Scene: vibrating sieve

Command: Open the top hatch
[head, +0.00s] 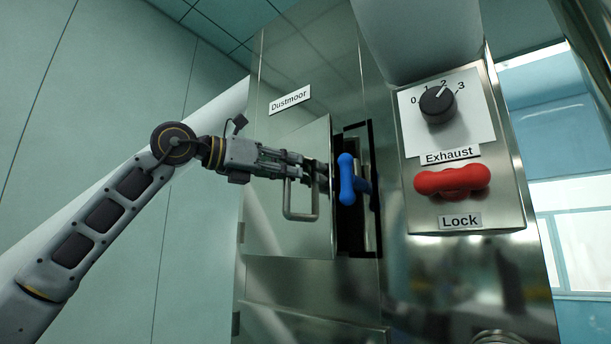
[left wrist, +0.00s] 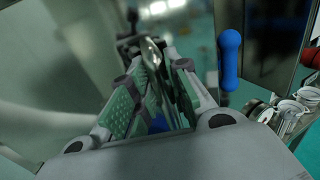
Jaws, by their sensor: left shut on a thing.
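The top hatch (head: 275,232) is a shiny metal door on the cabinet under a "Dustmoor" label. It stands partly open, with a dark gap at its right edge. Its metal loop handle (head: 301,216) hangs below my left gripper (head: 312,170). The gripper is shut on the upper part of the handle. In the left wrist view, the green-padded fingers (left wrist: 158,95) close around the shiny metal bar (left wrist: 152,54). The fingers hide part of the bar. A blue lever (head: 347,180) stands upright beside the opening; it also shows in the left wrist view (left wrist: 230,60). My right gripper is not in view.
To the right is a control panel (head: 512,195) with a black Exhaust knob (head: 437,104) and a red Lock handle (head: 452,181). The cabinet's lower door (head: 300,285) is below the hatch. Open space lies left of the cabinet, crossed by my left arm.

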